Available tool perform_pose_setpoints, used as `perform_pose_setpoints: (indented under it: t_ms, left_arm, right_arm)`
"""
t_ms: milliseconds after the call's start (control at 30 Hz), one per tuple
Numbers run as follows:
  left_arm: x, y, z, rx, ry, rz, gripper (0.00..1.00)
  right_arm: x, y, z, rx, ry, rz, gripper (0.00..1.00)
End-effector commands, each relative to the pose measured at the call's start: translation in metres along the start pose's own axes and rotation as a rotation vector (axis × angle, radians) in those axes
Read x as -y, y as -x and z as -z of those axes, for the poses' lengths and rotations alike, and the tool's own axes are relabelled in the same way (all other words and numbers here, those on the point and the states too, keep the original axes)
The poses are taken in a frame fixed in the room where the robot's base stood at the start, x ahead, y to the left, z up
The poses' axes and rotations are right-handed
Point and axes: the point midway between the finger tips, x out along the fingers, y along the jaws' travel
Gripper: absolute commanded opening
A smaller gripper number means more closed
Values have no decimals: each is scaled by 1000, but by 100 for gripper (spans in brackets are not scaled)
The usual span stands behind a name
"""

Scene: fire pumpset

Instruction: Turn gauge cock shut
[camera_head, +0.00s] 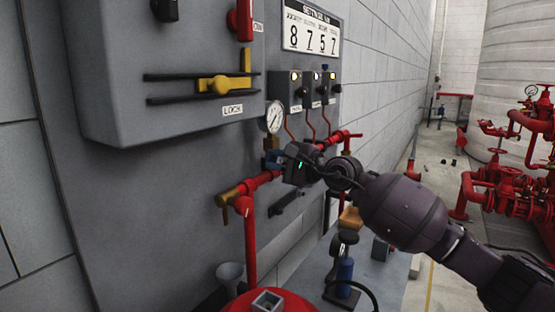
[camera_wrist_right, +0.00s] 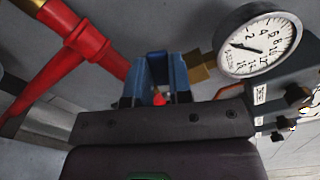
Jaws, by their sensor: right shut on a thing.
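The round white pressure gauge (camera_head: 275,117) stands on a brass fitting (camera_head: 270,143) above the red pipe (camera_head: 262,180) on the grey panel. The gauge (camera_wrist_right: 258,42) and its brass stem (camera_wrist_right: 198,68) also show in the right wrist view. My right gripper (camera_head: 273,159) is at the pipe just below the gauge. Its blue fingers (camera_wrist_right: 160,75) are shut on the gauge cock, which they mostly hide; a small red part shows between them. The cock's exact angle cannot be told. My left gripper is not in view.
A grey cabinet with a yellow lever (camera_head: 215,85) juts out above left. Thin copper lines and switch boxes (camera_head: 318,88) are right of the gauge. A brass valve (camera_head: 230,195) sits lower left on the pipe. A red vessel (camera_head: 272,301) is below.

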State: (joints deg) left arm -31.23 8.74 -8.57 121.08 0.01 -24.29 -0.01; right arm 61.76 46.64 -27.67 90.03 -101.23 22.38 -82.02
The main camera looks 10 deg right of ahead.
Motion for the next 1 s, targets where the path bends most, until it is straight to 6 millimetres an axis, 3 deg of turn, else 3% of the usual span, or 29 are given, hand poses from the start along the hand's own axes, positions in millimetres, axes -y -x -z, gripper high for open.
perform_pose_setpoints:
  t_ms: [100, 500, 1000]
  left_arm:
    - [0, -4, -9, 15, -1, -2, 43]
    - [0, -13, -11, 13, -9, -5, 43]
    - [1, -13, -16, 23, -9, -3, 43]
  right_arm:
    - [-12, -1, 4, -1, 97, -7, 0]
    - [-22, 0, 6, -1, 337, -5, 0]
    - [-22, 0, 5, -1, 405, -3, 0]
